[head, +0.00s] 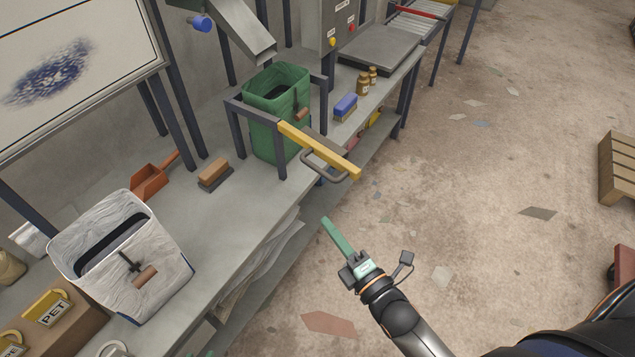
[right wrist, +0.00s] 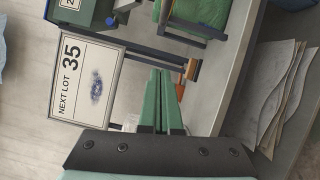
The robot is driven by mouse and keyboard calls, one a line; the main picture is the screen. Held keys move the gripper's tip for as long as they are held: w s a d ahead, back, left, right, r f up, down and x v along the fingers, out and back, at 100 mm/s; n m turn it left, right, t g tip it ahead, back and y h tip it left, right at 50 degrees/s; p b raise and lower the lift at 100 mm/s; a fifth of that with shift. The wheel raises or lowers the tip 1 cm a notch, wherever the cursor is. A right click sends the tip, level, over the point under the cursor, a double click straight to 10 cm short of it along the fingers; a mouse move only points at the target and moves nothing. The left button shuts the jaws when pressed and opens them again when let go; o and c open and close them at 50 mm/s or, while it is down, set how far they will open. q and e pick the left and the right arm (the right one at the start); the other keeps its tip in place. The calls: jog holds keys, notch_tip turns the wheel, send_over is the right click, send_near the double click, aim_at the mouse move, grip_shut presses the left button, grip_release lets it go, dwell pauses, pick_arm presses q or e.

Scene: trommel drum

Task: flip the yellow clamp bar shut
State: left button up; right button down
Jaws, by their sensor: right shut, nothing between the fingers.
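The yellow clamp bar (head: 318,150) is swung out from the dark frame (head: 236,108) around the green bag (head: 277,93). It sticks out past the bench's front edge, with a dark loop handle (head: 322,172) near its outer end. My right gripper (head: 326,221) has green fingers shut together and empty. It is in front of the bench, below the bar in the picture and apart from it. The right wrist view shows the closed fingers (right wrist: 160,73), with part of the green bag (right wrist: 203,12) beyond; I cannot make out the bar there. My left gripper is not in view.
The bench (head: 215,215) holds a white bag (head: 170,245), a wooden brush (head: 214,174), an orange scoop (head: 150,180), a blue brush (head: 345,107) and brown bottles (head: 363,84). The floor (head: 460,190) to the right is mostly open.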

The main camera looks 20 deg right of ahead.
jog(key=w+d+r, duration=0.1)
jog(key=w, duration=1)
jog(key=shift+w, duration=0.2)
jog(key=shift+d+r, duration=0.1)
jog(key=shift+d, duration=0.1)
